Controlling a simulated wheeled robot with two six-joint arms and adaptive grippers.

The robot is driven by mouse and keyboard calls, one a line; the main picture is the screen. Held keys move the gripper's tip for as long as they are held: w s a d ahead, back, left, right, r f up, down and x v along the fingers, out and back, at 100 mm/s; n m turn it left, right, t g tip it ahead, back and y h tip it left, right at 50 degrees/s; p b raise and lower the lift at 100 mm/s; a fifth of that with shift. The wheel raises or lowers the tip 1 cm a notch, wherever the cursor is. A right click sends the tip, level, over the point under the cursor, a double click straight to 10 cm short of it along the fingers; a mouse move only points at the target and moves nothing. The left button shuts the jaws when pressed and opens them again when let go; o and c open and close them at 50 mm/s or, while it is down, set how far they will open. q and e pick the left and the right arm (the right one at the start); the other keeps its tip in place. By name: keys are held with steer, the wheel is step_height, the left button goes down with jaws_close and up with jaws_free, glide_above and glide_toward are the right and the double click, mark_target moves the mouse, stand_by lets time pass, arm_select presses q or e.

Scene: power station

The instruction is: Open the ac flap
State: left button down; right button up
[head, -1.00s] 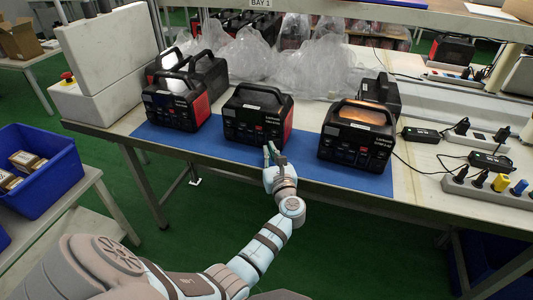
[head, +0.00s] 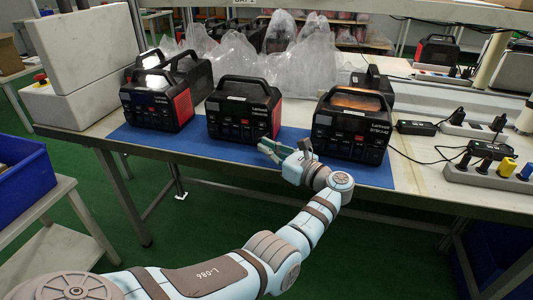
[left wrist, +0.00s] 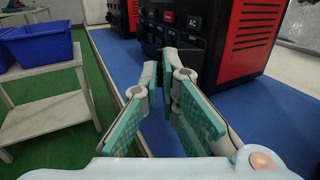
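The middle power station (head: 243,112) is a black box with red side panels and a top handle, standing on a blue mat (head: 190,143). It fills the top of the left wrist view, where its AC label (left wrist: 194,21) shows on the front above small dark panels. I cannot tell whether a flap there is open. My left gripper (head: 268,150) is just in front of its lower right front. In the left wrist view its green-padded fingers (left wrist: 162,68) come close together at the tips, with nothing between them. They hide part of the front's lower edge. My right gripper is out of view.
Similar power stations stand left (head: 158,98) and right (head: 352,127) on the mat, with others behind. Plastic bags (head: 245,52) lie at the back. Chargers and power strips (head: 495,172) with cables lie on the right. A blue crate (head: 22,185) is at far left.

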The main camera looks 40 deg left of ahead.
arm_select(q)
steer(key=c, duration=1.8)
jaws_free()
steer(key=d, duration=0.4)
steer(key=s+d, duration=0.1)
steer(key=d, duration=0.7)
steer(key=shift+s, duration=0.4)
